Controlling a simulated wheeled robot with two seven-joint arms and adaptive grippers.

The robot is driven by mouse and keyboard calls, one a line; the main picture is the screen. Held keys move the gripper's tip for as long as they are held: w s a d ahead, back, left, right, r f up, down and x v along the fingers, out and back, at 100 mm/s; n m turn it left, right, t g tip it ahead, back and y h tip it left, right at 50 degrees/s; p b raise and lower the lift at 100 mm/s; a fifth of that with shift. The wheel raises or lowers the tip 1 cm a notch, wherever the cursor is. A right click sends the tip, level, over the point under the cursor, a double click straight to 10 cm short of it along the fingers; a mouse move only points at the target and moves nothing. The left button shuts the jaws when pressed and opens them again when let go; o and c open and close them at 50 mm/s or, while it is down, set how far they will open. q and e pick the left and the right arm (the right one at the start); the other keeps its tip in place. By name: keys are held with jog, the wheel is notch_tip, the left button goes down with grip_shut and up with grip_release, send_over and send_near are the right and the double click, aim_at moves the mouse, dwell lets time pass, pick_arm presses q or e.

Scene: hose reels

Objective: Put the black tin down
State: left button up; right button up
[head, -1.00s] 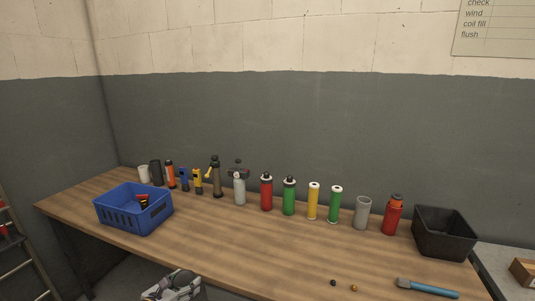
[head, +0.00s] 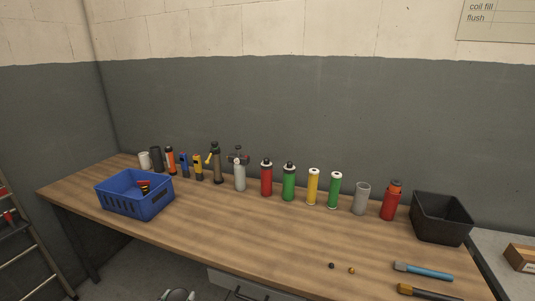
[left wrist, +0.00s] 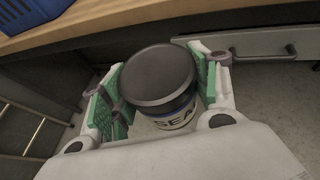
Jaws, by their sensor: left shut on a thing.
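The black tin (left wrist: 160,77) has a round dark lid and a white and blue label with the letters "SEA" showing. In the left wrist view my left gripper (left wrist: 158,85) is shut on it, with green pads on either side. The tin is in front of and below the table edge, over the floor. In the head view only a small part of my left arm shows at the bottom edge, and the tin cannot be made out there. My right gripper is in neither view.
The wooden table (head: 230,228) has a wide clear middle and front. A blue basket (head: 134,194) stands at left, a black bin (head: 440,218) at right. Several bottles and cans line the back. Two brushes, one with a blue handle (head: 424,271), and two small balls lie front right.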

pick_arm(q)
jog(key=shift+w+d+r, duration=0.1)
jog(key=shift+d, duration=0.7)
jog(key=d+r, duration=0.2)
jog(key=d, duration=0.7)
jog(key=d+r, duration=0.2)
jog(key=d, duration=0.8)
jog(key=shift+w+d+r, duration=0.2)
jog(key=shift+r, duration=0.1)
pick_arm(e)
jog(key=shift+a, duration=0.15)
